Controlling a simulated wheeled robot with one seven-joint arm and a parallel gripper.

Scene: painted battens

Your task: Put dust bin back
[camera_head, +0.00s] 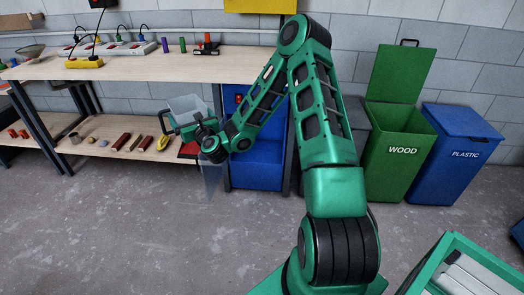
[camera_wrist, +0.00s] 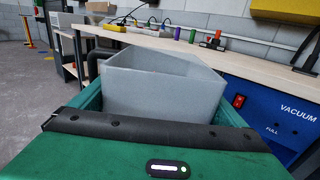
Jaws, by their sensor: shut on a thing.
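The dust bin, a grey translucent open-topped box (camera_wrist: 150,90), fills the middle of the wrist view. Its upper part (camera_head: 187,104) shows beyond my gripper in the head view. My gripper (camera_head: 184,130) is shut on it and holds it at the front of the workbench. The bin looks tilted in the wrist view. A clear panel (camera_head: 212,182) hangs below the gripper, and I cannot tell whether it is part of the bin. The blue vacuum cabinet (camera_head: 256,163) stands under the bench, right of the bin. Its VACUUM and FULL labels show in the wrist view (camera_wrist: 280,118). My arm hides part of the cabinet.
The workbench (camera_head: 140,68) carries power strips, cables and small coloured items. The lower shelf (camera_head: 112,133) holds blocks and a yellow item. The green WOOD bin (camera_head: 395,165) and blue PLASTIC bin (camera_head: 452,165) stand right. A green crate (camera_head: 440,245) is front right. Open floor lies front left.

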